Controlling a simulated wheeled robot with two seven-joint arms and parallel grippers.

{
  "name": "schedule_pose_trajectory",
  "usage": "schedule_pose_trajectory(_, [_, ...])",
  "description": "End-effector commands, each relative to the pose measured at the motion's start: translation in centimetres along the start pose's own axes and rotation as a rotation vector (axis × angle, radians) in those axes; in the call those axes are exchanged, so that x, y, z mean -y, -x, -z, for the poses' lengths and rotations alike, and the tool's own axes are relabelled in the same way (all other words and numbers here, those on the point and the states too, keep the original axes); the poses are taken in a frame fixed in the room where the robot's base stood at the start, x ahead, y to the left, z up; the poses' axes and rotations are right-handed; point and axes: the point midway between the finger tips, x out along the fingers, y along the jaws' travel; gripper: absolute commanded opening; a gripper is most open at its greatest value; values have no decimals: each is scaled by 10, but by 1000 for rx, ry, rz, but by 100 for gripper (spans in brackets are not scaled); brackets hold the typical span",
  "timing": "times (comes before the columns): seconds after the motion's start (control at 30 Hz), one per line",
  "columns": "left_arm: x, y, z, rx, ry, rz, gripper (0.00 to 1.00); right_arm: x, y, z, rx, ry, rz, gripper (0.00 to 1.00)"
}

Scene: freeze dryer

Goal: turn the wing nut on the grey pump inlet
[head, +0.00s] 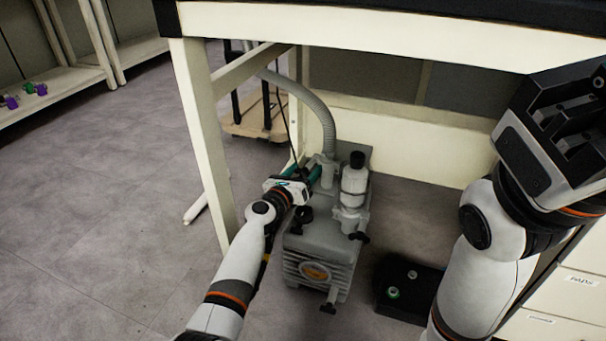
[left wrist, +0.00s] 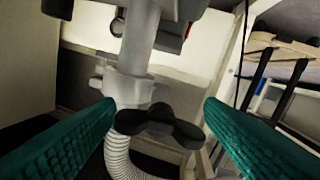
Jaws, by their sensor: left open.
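The grey pump (head: 318,240) stands on the floor under the bench. Its grey inlet (head: 327,170) joins the ribbed hose at the back. In the left wrist view the inlet pipe (left wrist: 138,45) has a clamp with a dark wing nut (left wrist: 160,125) on it. My left gripper (head: 308,171) is open beside the inlet. Its green fingers (left wrist: 160,110) lie either side of the wing nut, with gaps on both sides. In the head view I cannot make out this wing nut. My right arm's dark end (head: 565,135) is raised at the right; its fingers cannot be made out.
The bench top (head: 400,25) and its leg (head: 203,140) frame the space around my left arm. A grey hose (head: 318,105) curves behind the pump. A black tray (head: 403,300) with small items lies right of the pump. The floor at left is clear.

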Motion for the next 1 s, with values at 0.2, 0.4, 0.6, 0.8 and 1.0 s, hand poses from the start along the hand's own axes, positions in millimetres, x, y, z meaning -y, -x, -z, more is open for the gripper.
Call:
schedule_pose_trajectory(0.2, [0,0,0,0,0,0,37,0,0,0,1,0,0,44])
schedule_pose_trajectory(0.4, [0,0,0,0,-2,-1,21,0,0,0,1,0,0,44])
schedule_pose_trajectory(0.6, [0,0,-1,0,-42,-1,21,0,1,-1,1,0,0,44])
schedule_pose_trajectory(0.8, [-1,0,-1,0,-153,-1,21,-1,3,-1,1,0,0,44])
schedule_pose_trajectory(1.0, [-1,0,-2,0,-306,-1,21,-1,6,-2,0,0,0,44])
